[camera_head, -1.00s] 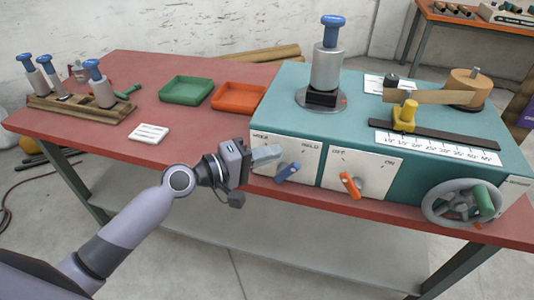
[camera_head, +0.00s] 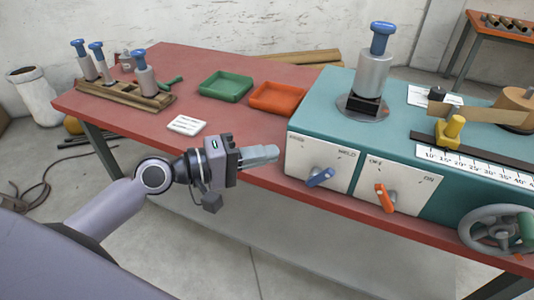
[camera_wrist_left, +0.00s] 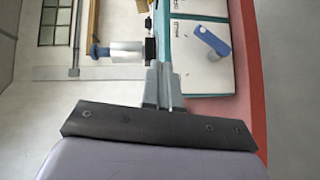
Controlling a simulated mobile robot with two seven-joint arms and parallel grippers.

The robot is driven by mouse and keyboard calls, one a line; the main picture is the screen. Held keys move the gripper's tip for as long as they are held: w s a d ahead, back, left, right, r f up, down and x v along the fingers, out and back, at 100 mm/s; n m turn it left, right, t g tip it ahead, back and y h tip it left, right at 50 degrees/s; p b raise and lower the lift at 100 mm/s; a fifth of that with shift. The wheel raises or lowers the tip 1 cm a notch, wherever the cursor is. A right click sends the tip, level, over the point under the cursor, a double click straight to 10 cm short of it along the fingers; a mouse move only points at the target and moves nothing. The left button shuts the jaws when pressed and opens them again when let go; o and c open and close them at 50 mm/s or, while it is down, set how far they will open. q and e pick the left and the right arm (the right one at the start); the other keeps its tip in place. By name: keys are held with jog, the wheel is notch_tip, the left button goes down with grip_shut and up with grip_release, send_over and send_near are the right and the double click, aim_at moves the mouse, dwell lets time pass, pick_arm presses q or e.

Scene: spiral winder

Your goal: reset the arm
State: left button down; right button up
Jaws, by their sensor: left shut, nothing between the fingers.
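My left gripper (camera_head: 262,155) is shut and empty. It points right, in front of the red table's front edge and to the left of the teal machine's front panel. In the left wrist view its closed fingers (camera_wrist_left: 160,88) point toward the machine, with the blue knob (camera_wrist_left: 212,40) beyond them. In the head view the blue knob (camera_head: 320,177) sits on the left white panel, apart from the fingers. An orange knob (camera_head: 385,198) sits on the panel beside it. My right gripper does not show.
The teal machine (camera_head: 300,135) carries a grey cylinder with a blue top (camera_head: 374,70), a yellow clamp (camera_head: 450,129) and a handwheel (camera_head: 495,232). A green tray (camera_head: 226,87), an orange tray (camera_head: 278,97), a white card (camera_head: 187,125) and a wooden rack (camera_head: 120,97) lie on the red table (camera_head: 200,57).

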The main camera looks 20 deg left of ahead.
pick_arm(q)
jog(key=s+a+f+m+y, duration=0.1)
jog(key=s+f+m+y, duration=0.2)
jog(key=f, duration=0.6)
jog(key=s+a+f+m+y, duration=0.1)
jog(key=s+f+m+y, duration=0.2)
jog(key=s+f, duration=0.4)
jog(key=s+f+m+g+y, duration=0.1)
jog(key=s+f+m+y, duration=0.2)
jog(key=f, duration=0.8)
jog(key=shift+s+a+f+m+y, duration=0.15)
jog(key=shift+s+a+m+y, duration=0.3)
jog(key=shift+s, duration=0.75)
